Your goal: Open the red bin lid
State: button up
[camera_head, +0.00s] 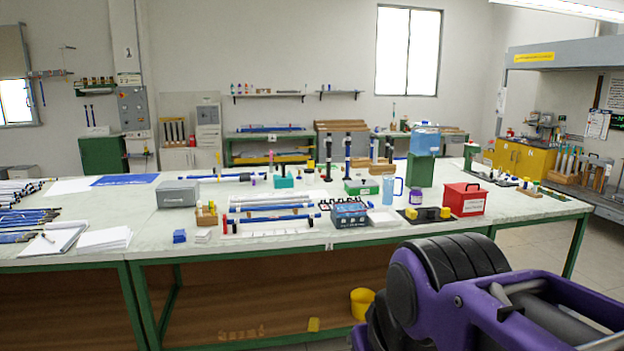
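The red bin (463,203) stands on the right part of the long white table, near its front edge. It is a small red box with a white label on its front. Its lid (465,187) is on top, dark red, with a dark handle, and looks closed. My purple and black arm fills the lower right of the view, in front of the table. My gripper is not in the picture, so its state and its distance from the bin do not show.
Behind stands a green block with a blue container (424,140). Bare tabletop (520,208) lies right of the bin.

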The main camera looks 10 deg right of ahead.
aim_at(463, 188)
jog(key=i+l+z, duration=0.1)
jog(key=i+l, duration=0.4)
jog(key=i+l+z, duration=0.1)
jog(key=i+l, duration=0.4)
jog(key=i+l+z, duration=0.15)
jog(key=i+l, duration=0.25)
jog(key=i+l+z, duration=0.1)
jog(key=i+l, duration=0.25)
jog(key=i, duration=0.3)
jog(key=i+l+z, duration=0.1)
jog(key=i+l, duration=0.25)
jog(key=i, duration=0.2)
